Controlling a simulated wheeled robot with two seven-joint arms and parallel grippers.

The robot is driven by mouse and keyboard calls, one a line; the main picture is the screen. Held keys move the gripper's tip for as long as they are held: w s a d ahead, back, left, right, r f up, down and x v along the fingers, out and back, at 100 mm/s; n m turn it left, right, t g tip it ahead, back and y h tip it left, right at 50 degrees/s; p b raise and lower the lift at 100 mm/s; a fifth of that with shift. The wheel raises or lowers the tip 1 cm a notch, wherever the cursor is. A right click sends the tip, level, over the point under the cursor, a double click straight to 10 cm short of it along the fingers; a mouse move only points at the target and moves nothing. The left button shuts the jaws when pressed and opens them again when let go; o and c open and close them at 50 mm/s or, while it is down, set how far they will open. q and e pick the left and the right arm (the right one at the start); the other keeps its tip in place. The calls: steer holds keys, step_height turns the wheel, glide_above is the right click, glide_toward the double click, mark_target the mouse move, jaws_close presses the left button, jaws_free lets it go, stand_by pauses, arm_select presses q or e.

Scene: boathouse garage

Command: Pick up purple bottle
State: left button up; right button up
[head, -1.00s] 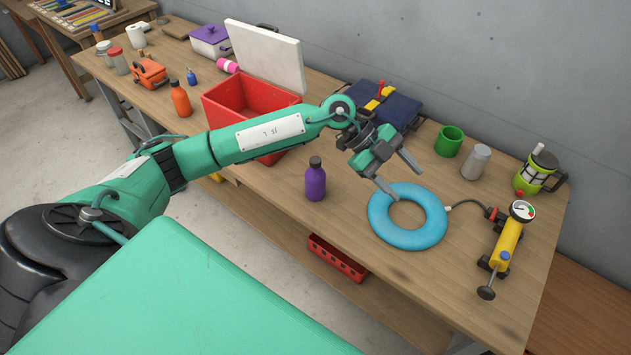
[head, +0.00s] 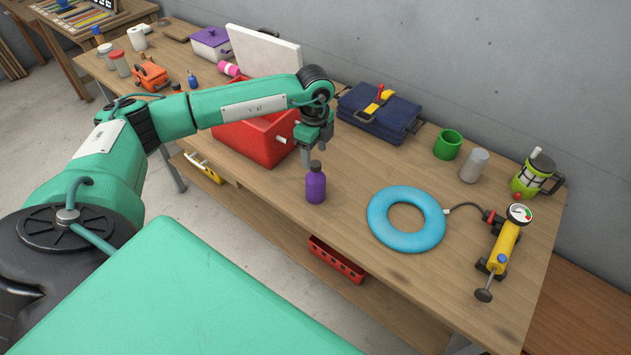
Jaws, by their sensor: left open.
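The purple bottle (head: 316,187) with a dark cap stands upright on the wooden workbench near its front edge. My left gripper (head: 311,160) points down just behind and above the bottle, with its fingers open. The bottle's cap overlaps the fingers in the picture, and I cannot tell whether they touch it. Nothing is held. My right gripper is not in view.
A blue ring (head: 378,222) lies to the right. A dark blue toolbox (head: 379,112) is behind. Bare bench (head: 350,175) lies between bottle and ring.

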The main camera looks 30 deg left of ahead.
mark_target(315, 163)
arm_select(q)
steer(key=shift+f, duration=0.65)
steer(key=shift+f+p, duration=0.25)
steer(key=shift+p, duration=0.15)
steer(key=f, duration=0.1)
steer(key=f+p, duration=0.2)
steer(key=f, duration=0.1)
steer(key=shift+w+a+f, duration=0.1)
steer(key=shift+w+a, duration=0.05)
steer(key=shift+w, duration=0.2)
steer(key=shift+f, duration=0.3)
steer(key=shift+r, duration=0.1)
jaws_close()
